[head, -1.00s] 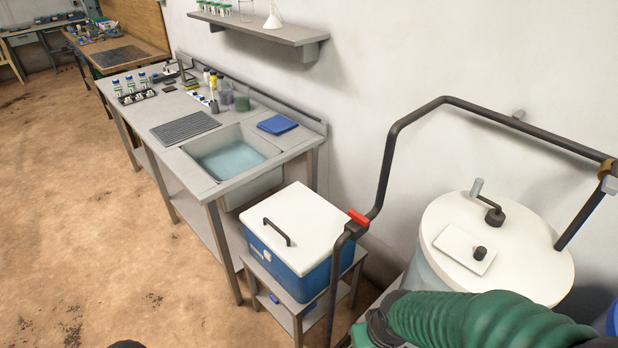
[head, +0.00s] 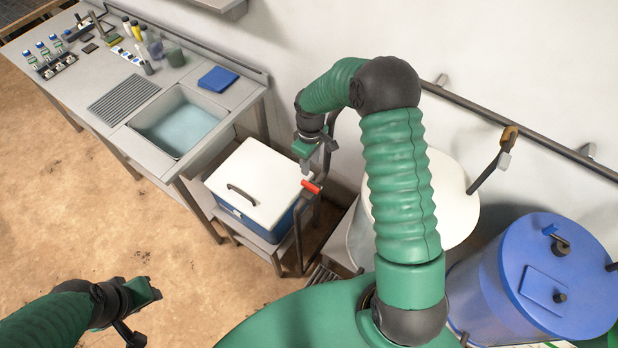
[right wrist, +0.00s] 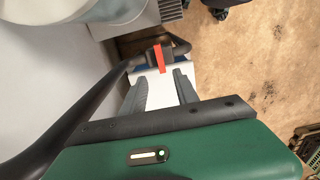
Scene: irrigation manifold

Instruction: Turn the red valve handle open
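The red valve handle (head: 311,186) sits on a dark pipe (head: 299,222) beside the white-lidded blue cooler. It also shows in the right wrist view (right wrist: 159,58), just beyond the fingertips. My right gripper (head: 317,168) is just above the handle in the head view. In the right wrist view its two grey fingers (right wrist: 160,78) are apart with nothing between them, pointing at the handle. I see no clear contact. My left gripper (head: 140,308) is at the lower left, over the floor and far from the handle; its finger opening is unclear.
The cooler (head: 262,180) stands left of the pipe. A sink bench (head: 215,105) is behind it at left. A white-topped tank (head: 452,195) is partly hidden by my right arm, and a blue barrel (head: 520,270) stands at right. A wall pipe (head: 540,139) runs behind them.

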